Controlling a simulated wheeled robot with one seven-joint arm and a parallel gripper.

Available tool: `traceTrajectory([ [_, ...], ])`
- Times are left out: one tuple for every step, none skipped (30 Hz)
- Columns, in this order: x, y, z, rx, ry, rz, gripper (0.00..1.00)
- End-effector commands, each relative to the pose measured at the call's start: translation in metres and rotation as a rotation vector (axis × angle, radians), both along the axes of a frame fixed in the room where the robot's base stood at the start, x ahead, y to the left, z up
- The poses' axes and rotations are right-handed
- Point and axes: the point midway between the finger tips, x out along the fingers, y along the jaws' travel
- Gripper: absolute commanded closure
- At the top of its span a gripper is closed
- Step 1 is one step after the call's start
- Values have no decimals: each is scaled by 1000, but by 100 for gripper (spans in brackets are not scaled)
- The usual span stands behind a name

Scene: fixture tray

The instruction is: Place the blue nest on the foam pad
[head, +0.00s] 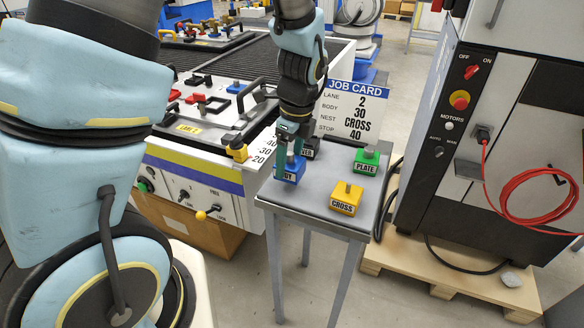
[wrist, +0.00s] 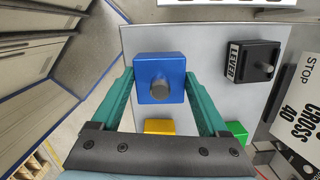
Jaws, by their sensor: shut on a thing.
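The blue nest (head: 292,172) is a block with a grey knob on top, at the left of a small grey stand (head: 310,198). Its printed label is partly hidden in the head view. My gripper (head: 290,150) points down from above, its teal fingers on either side of the block. In the wrist view my gripper (wrist: 160,88) is shut on the blue nest (wrist: 160,62). I cannot tell whether the nest touches the top or hangs just above it. I cannot make out a separate foam pad.
On the stand are a yellow CROSS block (head: 346,199), a green PLATE block (head: 367,160) and a black LEVER block (wrist: 252,62). A job card (head: 355,110) stands behind, reading nest CROSS. The fixture tray (head: 215,90) lies left; a cabinet (head: 490,150) stands right.

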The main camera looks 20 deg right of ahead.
Motion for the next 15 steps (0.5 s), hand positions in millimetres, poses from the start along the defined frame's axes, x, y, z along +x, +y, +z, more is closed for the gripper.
traceTrajectory([
  [-1, 1, -7, 5, 3, 0, 100],
  [-1, 1, -11, 5, 2, 0, 100],
  [-1, 1, -17, 5, 4, 1, 100],
  [-1, 1, -21, 4, 3, 2, 100],
  [-1, 1, -24, 4, 3, 2, 100],
  [0, 1, -27, 3, 3, 0, 100],
  [0, 1, -29, 2, 0, 0, 100],
  [0, 1, -30, 2, 0, 0, 100],
  [0, 1, -31, 2, 0, 0, 100],
  [0, 1, -32, 2, 0, 0, 100],
  [0, 1, -32, 1, 1, 0, 100],
  [0, 0, -32, 1, 1, 0, 100],
  [0, 0, -32, 1, 1, 0, 100],
  [0, 0, -32, 1, 1, 0, 100],
  [0, 0, -32, 1, 1, 0, 100],
])
